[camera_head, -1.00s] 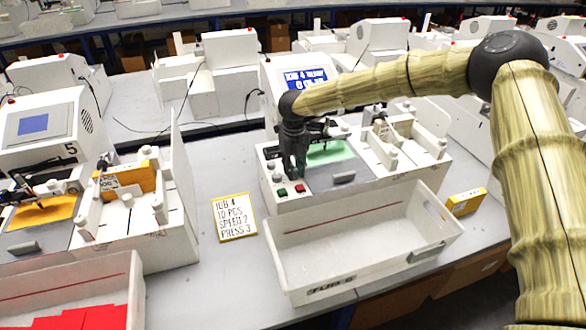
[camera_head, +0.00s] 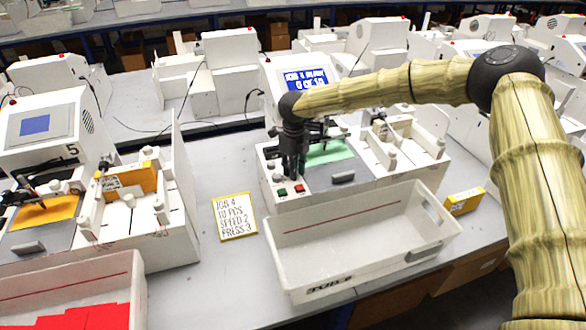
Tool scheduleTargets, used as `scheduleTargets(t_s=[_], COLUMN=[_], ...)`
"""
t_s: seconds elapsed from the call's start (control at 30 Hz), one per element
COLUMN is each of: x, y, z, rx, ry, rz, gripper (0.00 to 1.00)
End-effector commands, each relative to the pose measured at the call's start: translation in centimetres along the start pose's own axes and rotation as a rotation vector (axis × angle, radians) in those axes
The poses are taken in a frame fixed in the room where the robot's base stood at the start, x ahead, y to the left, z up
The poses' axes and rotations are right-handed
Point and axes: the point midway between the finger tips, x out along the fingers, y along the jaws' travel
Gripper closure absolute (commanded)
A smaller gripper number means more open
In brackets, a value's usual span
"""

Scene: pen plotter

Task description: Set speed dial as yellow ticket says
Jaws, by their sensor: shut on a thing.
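The yellow-edged ticket (camera_head: 234,217) lies on the table left of the white tub and reads JOB 4, 10 PCS, SPEED 2, PRESS 3. My gripper (camera_head: 293,172) points down at the left front part of the middle plotter (camera_head: 268,193), above its red and green buttons. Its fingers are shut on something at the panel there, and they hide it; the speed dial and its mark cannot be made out. A white knob (camera_head: 277,178) shows just left of the fingers. The plotter's screen (camera_head: 306,79) shows JOB 4 and what looks like 0 OF 10.
An empty white tub (camera_head: 350,285) stands in front of the plotter. A green sheet (camera_head: 330,152) lies on the plotter bed, right of my gripper. A yellow box (camera_head: 464,201) is to the right. Another plotter (camera_head: 40,125) marked 5 stands at left.

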Motion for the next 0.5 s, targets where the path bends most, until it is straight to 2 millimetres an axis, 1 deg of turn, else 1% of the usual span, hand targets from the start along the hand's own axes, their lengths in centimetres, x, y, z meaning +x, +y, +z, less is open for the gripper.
scheduleTargets(t_s=[0.03, 0.13, 0.17, 0.5], x=[0.04, 0.05, 0.04, -0.07], y=[0.01, 0.01, 0.01, 0.06], z=[-0.06, -0.06, -0.05, 0.03], rx=[0.0, 0.001, 0.001, 0.0], ry=[0.002, 0.002, 0.001, 0.0], rz=[0.0, 0.0, 0.0, 0.0], gripper=[0.76, 0.57, 0.54, 0.54])
